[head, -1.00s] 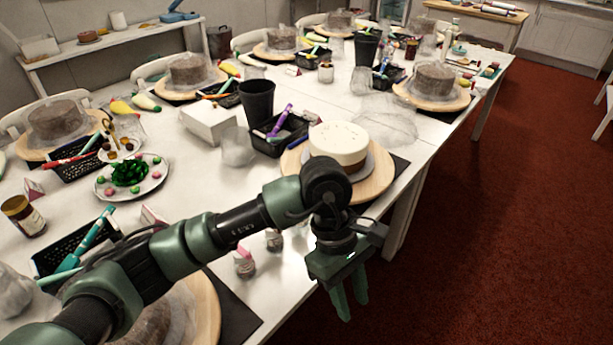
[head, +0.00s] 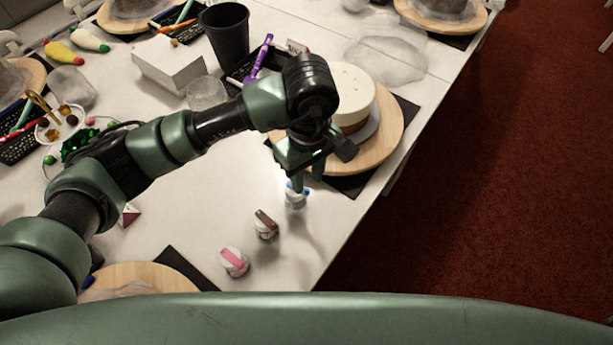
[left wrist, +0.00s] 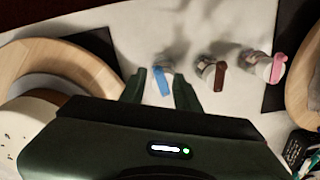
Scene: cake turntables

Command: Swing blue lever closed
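The blue lever (head: 293,188) sits on top of a small whitish jar (head: 296,201) near the table's right edge, and in the head view my gripper partly covers it. In the left wrist view the blue lever (left wrist: 161,80) appears as a flat tab pointing toward the gripper, in the gap between the fingers. My left gripper (head: 304,176) points down, close above this jar. Its two fingers (left wrist: 160,90) are apart with nothing gripped; whether one touches the lever, I cannot tell. My right gripper is not in view.
Jars with a brown lever (head: 266,222) and a pink lever (head: 235,260) stand in a row with the blue one. A white-topped cake (head: 352,92) on a wooden turntable (head: 390,140) is just behind the gripper. The table between has some bare room.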

